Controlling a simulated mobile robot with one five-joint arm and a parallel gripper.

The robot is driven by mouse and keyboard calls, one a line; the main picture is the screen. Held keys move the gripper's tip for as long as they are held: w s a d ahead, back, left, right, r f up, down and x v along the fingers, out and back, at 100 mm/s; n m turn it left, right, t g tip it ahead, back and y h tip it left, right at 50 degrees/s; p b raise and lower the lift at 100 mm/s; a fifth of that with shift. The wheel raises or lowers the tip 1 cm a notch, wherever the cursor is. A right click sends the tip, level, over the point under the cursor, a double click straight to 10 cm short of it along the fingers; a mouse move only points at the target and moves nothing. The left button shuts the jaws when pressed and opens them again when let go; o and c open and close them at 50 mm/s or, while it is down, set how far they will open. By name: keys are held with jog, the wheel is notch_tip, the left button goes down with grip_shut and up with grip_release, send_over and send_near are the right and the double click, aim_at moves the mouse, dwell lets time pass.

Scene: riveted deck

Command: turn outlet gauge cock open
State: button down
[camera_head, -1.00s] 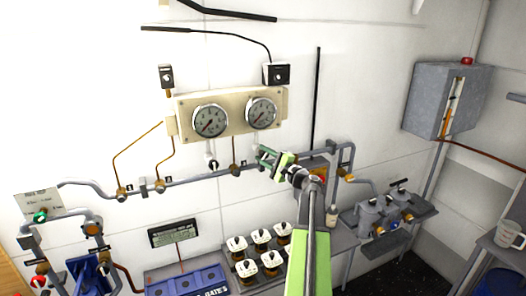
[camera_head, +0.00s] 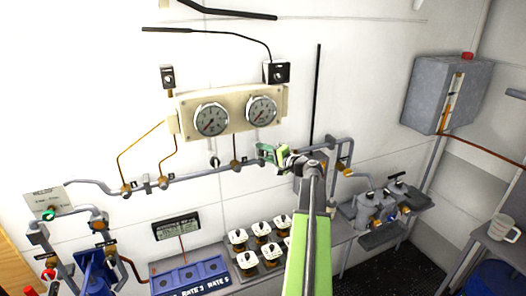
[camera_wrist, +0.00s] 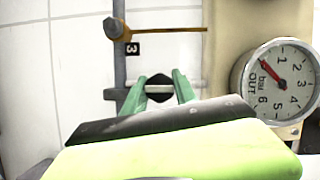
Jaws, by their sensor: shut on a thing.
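My gripper (camera_head: 266,153) is at the wall pipe (camera_head: 200,176), below and right of the outlet gauge (camera_head: 262,110). In the wrist view its green fingers (camera_wrist: 158,80) are shut on a small dark piece (camera_wrist: 159,97), which looks like the outlet gauge cock's handle. Most of that piece is hidden by the fingers and the gripper body, so its angle cannot be told. The outlet gauge, marked OUT, shows in the wrist view (camera_wrist: 284,92) with its red needle below the 1. A brass line (camera_wrist: 165,30) leaves the pipe beside a tag reading 3.
A second gauge (camera_head: 211,119) shares the cream board (camera_head: 237,109). A grey box (camera_head: 440,98) hangs at the right.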

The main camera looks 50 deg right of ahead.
dwell(0.4)
jog(key=c, duration=1)
grip_release()
jog(key=shift+o, duration=0.2)
jog(key=s+r+p, duration=0.1)
jog(key=s, duration=1.6)
jog(key=shift+s+r, duration=0.15)
jog(key=shift+s, duration=0.1)
